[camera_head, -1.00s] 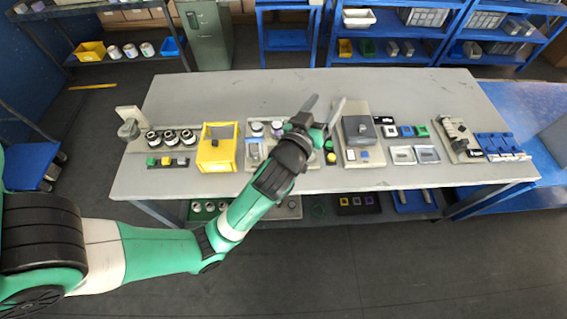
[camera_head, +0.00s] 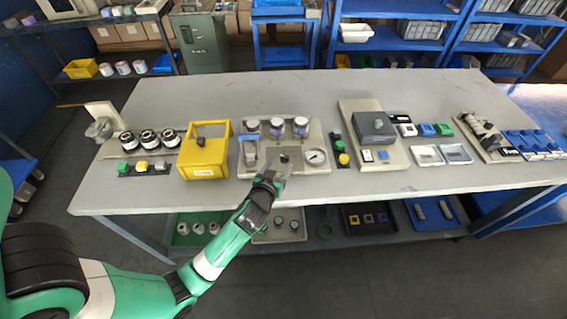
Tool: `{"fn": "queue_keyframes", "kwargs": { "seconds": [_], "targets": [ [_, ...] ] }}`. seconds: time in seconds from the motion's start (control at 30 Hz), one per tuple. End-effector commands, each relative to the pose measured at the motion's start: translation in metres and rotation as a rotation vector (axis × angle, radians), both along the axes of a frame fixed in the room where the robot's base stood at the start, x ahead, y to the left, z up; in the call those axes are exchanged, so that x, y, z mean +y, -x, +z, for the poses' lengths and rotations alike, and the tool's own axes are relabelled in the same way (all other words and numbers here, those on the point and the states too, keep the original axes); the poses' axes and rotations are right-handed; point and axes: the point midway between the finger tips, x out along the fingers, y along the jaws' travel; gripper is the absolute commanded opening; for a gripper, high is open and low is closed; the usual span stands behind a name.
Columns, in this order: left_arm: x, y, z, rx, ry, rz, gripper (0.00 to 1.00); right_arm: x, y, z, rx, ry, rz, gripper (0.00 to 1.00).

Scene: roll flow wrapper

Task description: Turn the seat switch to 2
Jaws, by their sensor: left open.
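My left gripper (camera_head: 275,172) is open and empty at the front edge of a light panel (camera_head: 227,165) in the middle of the table. On this panel, just beyond the fingertips, is a small dark knob (camera_head: 284,157), which may be the seat switch. Its markings and the direction it points are too small to read. The gripper looks close to the knob, but I cannot tell whether it touches. The panel also carries a round gauge (camera_head: 316,156), a grey lever-like part (camera_head: 249,148) and a row of jars (camera_head: 276,127). My right gripper is not in view.
A yellow box frame (camera_head: 205,158) stands left of the panel. A button strip (camera_head: 340,148) and a grey box on a plate (camera_head: 375,128) stand to its right. Several black-topped jars (camera_head: 148,140) are farther left. The back of the grey table (camera_head: 270,92) is clear.

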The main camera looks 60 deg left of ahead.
Motion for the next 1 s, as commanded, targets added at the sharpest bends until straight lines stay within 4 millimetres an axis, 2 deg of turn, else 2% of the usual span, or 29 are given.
{"fn": "queue_keyframes", "kwargs": {
  "seconds": [0.1,0.3,0.63,1.0],
  "targets": [
    [0.02,-0.016,-0.013,-0.001,0.0,0.004,0.7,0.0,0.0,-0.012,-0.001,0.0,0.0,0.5],
    [0.04,-0.034,-0.022,-0.001,0.0,0.001,0.7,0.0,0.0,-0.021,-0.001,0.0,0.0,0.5],
    [0.043,-0.037,-0.023,-0.001,-0.001,-0.001,0.7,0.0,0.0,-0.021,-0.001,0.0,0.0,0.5],
    [0.043,-0.037,-0.023,-0.001,-0.001,0.0,0.03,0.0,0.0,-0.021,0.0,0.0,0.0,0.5]
  ]
}}
